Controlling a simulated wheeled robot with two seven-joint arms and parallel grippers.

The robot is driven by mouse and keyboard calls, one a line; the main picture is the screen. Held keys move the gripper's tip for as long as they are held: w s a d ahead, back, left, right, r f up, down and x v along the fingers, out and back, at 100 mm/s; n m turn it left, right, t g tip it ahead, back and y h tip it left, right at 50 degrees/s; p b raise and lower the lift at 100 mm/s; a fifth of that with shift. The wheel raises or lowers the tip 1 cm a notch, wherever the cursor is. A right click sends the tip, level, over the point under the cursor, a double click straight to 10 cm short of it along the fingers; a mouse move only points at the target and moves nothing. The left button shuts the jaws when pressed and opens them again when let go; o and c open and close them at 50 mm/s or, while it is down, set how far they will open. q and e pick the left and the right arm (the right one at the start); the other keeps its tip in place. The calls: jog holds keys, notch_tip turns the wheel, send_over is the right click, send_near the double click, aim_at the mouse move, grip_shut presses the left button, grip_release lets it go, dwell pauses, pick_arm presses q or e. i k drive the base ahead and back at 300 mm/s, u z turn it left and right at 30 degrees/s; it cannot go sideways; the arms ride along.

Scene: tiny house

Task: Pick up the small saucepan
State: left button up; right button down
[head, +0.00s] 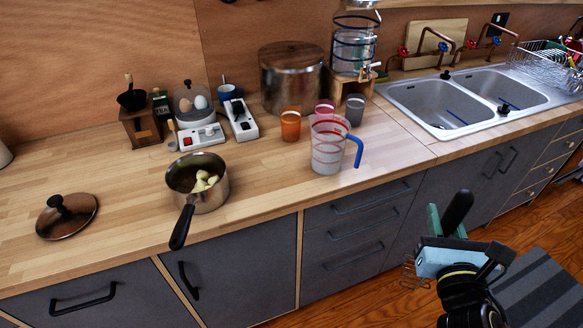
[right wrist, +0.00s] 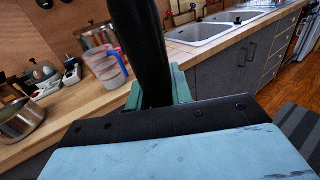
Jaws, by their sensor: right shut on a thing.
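The small saucepan (head: 214,194) stands upright on the wooden counter, with pale yellow pieces in it and its black handle pointing toward the front edge. It also shows at the left edge of the right wrist view (right wrist: 28,122). My right gripper (head: 446,222) is at the lower right, in front of the drawers and well apart from the saucepan. It is shut on a black-handled whisk (head: 457,209); wire loops show below the gripper. The black handle fills the upper middle of the right wrist view (right wrist: 142,45). My left gripper is not in view.
A dark lid (head: 75,222) lies left of the saucepan. A measuring jug (head: 327,157) with a blue handle and an orange cup (head: 290,126) stand to its right. An egg cooker (head: 200,136) is behind it. The double sink (head: 440,105) is farther right. The counter front is clear.

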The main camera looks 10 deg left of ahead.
aim_at(198, 182)
jog(key=u, duration=1.05)
